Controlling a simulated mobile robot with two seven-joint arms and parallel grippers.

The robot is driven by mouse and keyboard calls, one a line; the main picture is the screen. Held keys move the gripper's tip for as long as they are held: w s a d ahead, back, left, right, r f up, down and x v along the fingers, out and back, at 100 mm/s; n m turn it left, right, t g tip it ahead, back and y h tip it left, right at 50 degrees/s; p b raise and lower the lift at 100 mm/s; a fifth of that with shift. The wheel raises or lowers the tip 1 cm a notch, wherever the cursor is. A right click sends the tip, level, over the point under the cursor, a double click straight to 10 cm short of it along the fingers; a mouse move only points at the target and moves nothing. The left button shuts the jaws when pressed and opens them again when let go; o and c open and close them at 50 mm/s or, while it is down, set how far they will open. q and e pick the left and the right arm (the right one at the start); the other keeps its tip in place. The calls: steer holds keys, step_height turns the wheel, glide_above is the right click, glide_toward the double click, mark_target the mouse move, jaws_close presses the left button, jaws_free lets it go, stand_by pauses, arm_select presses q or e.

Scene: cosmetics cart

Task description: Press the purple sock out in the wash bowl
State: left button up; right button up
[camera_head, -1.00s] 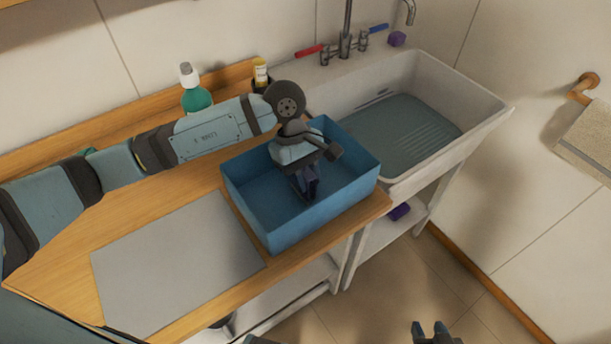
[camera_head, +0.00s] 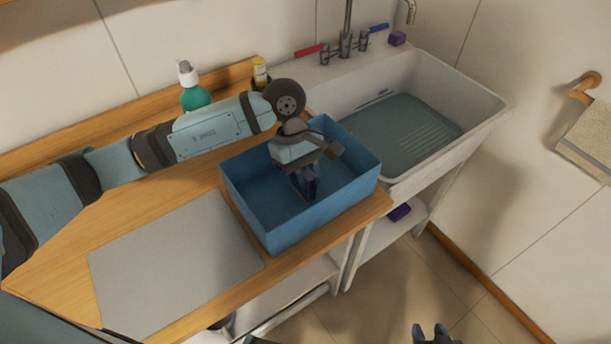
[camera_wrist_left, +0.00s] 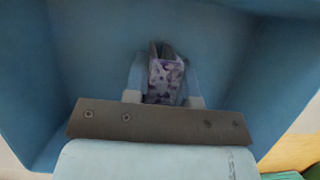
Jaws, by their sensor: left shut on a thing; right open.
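The wash bowl is a blue rectangular tub (camera_head: 240,208) standing on the wooden counter. My left gripper (camera_head: 309,192) reaches down into it from above. It is shut on the purple sock (camera_wrist_left: 166,80), a patterned purple-and-white piece between the two fingers in the left wrist view. The sock is small and dark in the head view, low inside the tub. I cannot tell whether it touches the bottom. My right gripper (camera_head: 433,334) shows only its fingertips at the lower edge of the head view, apart and empty, over the floor.
A white sink (camera_head: 470,125) with taps stands right of the tub. A green bottle (camera_head: 195,97) and a yellow-labelled bottle (camera_head: 261,73) stand behind my left arm. A grey mat (camera_head: 175,262) lies on the counter, bare. A purple block (camera_head: 398,38) sits by the taps.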

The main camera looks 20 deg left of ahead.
arm_select(q)
steer(key=shift+f+b, duration=0.15)
steer(key=shift+b, duration=0.45)
stand_by(1.0)
step_height(320, 180, up, 11)
steer(key=p, duration=0.3)
steer(key=shift+f, duration=0.15)
step_height(320, 180, up, 4)
steer(key=shift+r+p, duration=0.25)
steer(key=shift+p, duration=0.35)
stand_by(0.6)
